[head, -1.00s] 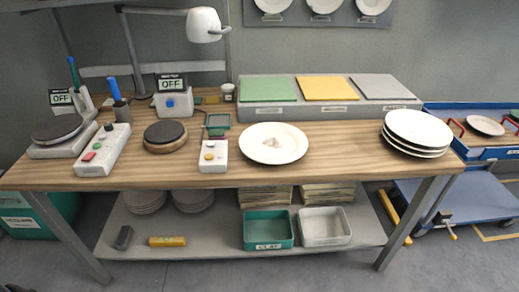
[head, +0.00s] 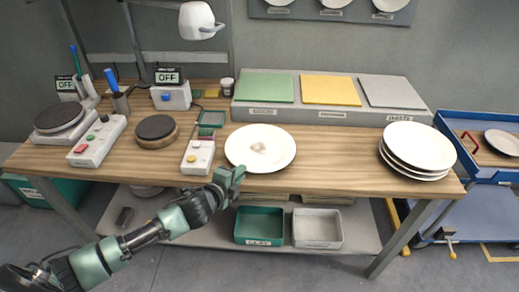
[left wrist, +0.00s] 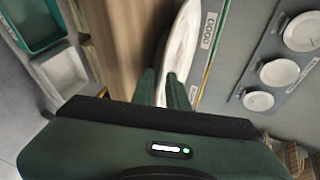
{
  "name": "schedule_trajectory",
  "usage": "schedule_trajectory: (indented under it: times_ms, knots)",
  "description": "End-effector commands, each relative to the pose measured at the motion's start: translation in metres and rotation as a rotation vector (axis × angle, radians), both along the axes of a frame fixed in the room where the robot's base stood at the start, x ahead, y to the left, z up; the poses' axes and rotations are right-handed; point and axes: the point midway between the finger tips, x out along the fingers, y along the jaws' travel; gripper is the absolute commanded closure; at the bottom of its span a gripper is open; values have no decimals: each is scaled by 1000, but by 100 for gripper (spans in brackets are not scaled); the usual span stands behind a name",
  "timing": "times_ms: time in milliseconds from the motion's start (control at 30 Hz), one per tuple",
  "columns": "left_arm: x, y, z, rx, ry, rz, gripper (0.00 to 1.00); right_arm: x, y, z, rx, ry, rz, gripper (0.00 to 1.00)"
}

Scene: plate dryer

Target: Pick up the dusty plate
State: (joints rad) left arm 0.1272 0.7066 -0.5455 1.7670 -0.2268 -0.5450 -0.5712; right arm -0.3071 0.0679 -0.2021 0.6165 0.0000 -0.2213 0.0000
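The dusty plate (head: 260,148) is white, with a brownish-grey smudge in its middle. It lies flat near the front of the wooden table. My left gripper (head: 232,178) is at the plate's front-left rim, close to the table's front edge. In the left wrist view its two fingers (left wrist: 162,88) stand apart. The plate (left wrist: 183,40) shows there as a narrow white shape beyond and partly between them. I cannot tell whether they touch it. My right gripper is not in view.
A stack of white plates (head: 418,146) stands at the table's right end. A control box (head: 198,157) is left of the dusty plate. A sloped block with green (head: 265,88), yellow (head: 331,90) and grey pads stands behind. Bins (head: 259,226) sit on the lower shelf.

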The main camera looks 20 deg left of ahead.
Motion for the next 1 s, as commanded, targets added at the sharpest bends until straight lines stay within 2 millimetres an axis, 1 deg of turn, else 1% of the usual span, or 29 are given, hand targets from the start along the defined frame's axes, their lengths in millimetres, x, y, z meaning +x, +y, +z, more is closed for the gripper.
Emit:
schedule_trajectory:
  times_ms: [100,200,333,600,633,667,700,1000]
  knots:
    - [17,2,-2,-2,-1,3,85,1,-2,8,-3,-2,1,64]
    - [30,2,-8,-3,-1,3,85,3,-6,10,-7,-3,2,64]
    - [40,0,-14,-3,0,1,85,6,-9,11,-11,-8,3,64]
    - [43,0,-16,-3,1,1,85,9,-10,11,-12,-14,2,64]
    - [43,0,-16,-3,1,1,88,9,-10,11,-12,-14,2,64]
    - [43,0,-16,-3,1,1,97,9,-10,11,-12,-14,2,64]
    - [43,0,-16,-3,1,1,100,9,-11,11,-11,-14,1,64]
    - [42,0,-17,-3,1,2,100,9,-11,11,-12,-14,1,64]
